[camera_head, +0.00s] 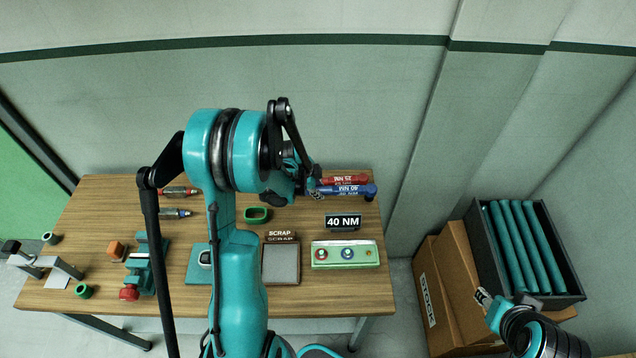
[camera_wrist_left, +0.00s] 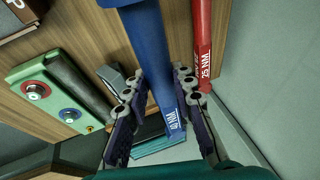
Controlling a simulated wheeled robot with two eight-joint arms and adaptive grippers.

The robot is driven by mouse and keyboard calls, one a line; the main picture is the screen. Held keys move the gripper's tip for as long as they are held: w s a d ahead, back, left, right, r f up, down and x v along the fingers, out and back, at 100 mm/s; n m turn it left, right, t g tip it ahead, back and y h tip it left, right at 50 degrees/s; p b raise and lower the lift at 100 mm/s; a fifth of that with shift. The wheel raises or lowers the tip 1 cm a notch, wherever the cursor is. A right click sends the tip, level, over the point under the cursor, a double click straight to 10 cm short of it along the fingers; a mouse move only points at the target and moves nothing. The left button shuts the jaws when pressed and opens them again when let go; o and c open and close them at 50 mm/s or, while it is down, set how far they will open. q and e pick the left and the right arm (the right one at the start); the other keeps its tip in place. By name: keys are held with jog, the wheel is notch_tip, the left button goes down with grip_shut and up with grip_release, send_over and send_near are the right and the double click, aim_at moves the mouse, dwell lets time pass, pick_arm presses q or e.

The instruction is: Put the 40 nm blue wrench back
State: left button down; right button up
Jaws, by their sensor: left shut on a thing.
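The blue wrench (camera_head: 345,190), marked 40 NM, lies at the back right of the wooden table, just in front of the red 25 NM wrench (camera_head: 345,180). My left gripper (camera_head: 312,187) is at the left part of the blue wrench and shut on it. In the left wrist view the blue handle (camera_wrist_left: 155,50) runs between the two fingers (camera_wrist_left: 158,82), with the red wrench (camera_wrist_left: 203,40) beside it on the right. The black 40 NM sign (camera_head: 343,222) stands in front of the wrenches. My right gripper (camera_head: 484,298) is off the table at the right; its jaw state is unclear.
A green panel (camera_head: 328,256) with round fittings and a SCRAP tray (camera_head: 280,266) lie at the front. A teal vise (camera_head: 140,268) and two small screwdriver-like tools are on the left. A dark crate (camera_head: 563,262) on cardboard boxes (camera_head: 437,302) stands right of the table.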

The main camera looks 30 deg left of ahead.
pick_arm(q)
jog(key=shift+s+d+r, duration=0.1)
jog(key=shift+s+r, duration=0.05)
jog(key=shift+s, duration=0.05)
jog(key=shift+w, duration=0.1)
jog(key=shift+f+b, duration=0.3)
jog(key=shift+b, duration=0.15)
jog(key=shift+f+b, duration=0.6)
jog(key=shift+b, duration=0.05)
notch_tip(320, 180, down, 4)
jog(key=b, duration=0.3)
jog(key=shift+b, duration=0.35)
jog(key=shift+f+b, duration=1.05)
jog(key=shift+f, duration=0.1)
jog(key=c, duration=1.2)
grip_release()
jog(key=shift+r, duration=0.1)
